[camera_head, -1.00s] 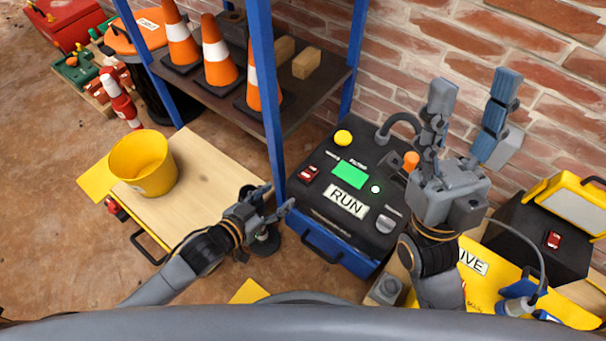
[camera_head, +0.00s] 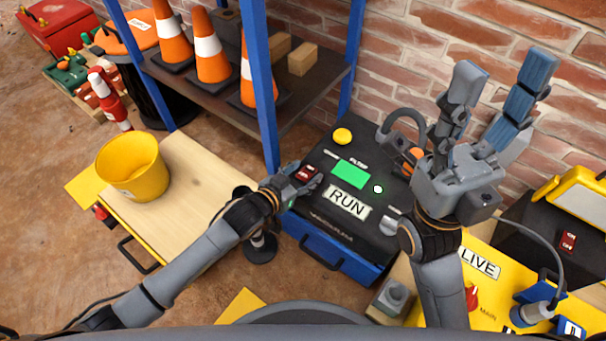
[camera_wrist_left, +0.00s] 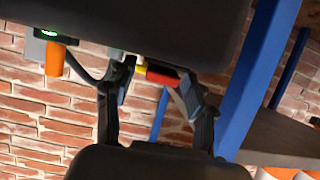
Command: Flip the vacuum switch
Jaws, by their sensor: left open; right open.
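A red rocker switch (camera_head: 304,173) sits on the left of the black top of a control box (camera_head: 335,226) with a blue lower body. My left gripper (camera_head: 302,184) is at this switch, its fingers partly covering it. In the left wrist view a red part (camera_wrist_left: 165,78) shows between the open fingers (camera_wrist_left: 157,92); contact cannot be told. The box also has a yellow button (camera_head: 342,136), a lit green display (camera_head: 351,173), a RUN label (camera_head: 348,203) and a lit green lamp (camera_head: 378,189). My right gripper (camera_head: 500,85) is open and empty, raised in front of the brick wall.
A blue-posted shelf (camera_head: 265,90) with orange cones (camera_head: 212,58) stands close behind my left gripper. A yellow bucket (camera_head: 133,165) is on a wooden board (camera_head: 195,195) at left. A yellow LIVE panel (camera_head: 480,264) and another red switch (camera_head: 568,242) are at right.

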